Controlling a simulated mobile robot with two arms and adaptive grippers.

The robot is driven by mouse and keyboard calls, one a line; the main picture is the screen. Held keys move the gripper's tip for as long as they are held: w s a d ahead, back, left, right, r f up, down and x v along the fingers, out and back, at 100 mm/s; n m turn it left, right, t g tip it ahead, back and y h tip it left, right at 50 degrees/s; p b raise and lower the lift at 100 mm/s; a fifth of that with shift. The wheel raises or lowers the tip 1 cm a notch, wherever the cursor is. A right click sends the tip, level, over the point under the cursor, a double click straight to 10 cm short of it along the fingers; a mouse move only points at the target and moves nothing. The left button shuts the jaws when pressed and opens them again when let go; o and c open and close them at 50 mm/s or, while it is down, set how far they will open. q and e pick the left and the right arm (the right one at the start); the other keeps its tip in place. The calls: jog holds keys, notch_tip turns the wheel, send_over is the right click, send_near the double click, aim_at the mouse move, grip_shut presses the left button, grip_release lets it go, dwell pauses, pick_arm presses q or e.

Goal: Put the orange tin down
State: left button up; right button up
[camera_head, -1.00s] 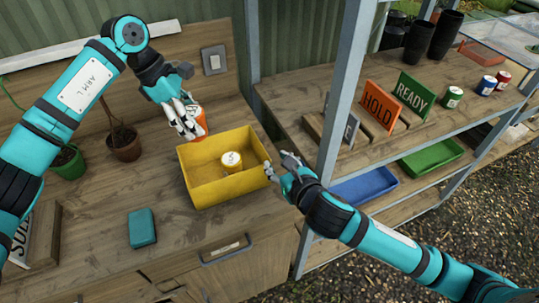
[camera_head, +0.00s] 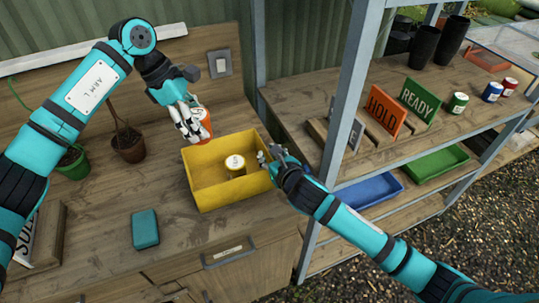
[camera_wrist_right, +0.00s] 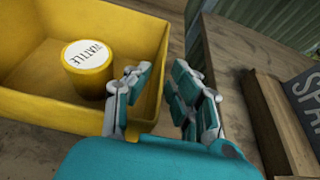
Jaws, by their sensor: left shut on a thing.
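The orange tin (camera_head: 206,124) is behind the yellow crate's back-left corner in the head view, partly hidden by my left gripper (camera_head: 192,131). My left gripper is shut on the orange tin; I cannot tell whether the tin touches the bench. My right gripper (camera_head: 266,158) is at the crate's right wall in the head view.
The yellow crate (camera_head: 235,197) holds a yellow tin (camera_head: 235,165) with a white lid. A teal block (camera_head: 145,229) lies on the bench in front. Potted plants (camera_head: 128,146) stand at left. A metal post (camera_head: 342,100) and shelves with HOLD (camera_head: 384,109) and READY signs (camera_head: 417,98) are at right.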

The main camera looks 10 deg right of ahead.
grip_shut()
pick_arm(q)
notch_tip(320, 180, down, 7)
jog(key=n+t, duration=0.2)
jog(key=n, duration=0.4)
send_near(221, 181)
jog(key=shift+x, duration=2.2)
jog(key=shift+d, duration=0.1)
jog(key=o, duration=1.3)
jog(key=shift+f, duration=0.1)
jog(key=shift+c, duration=0.2)
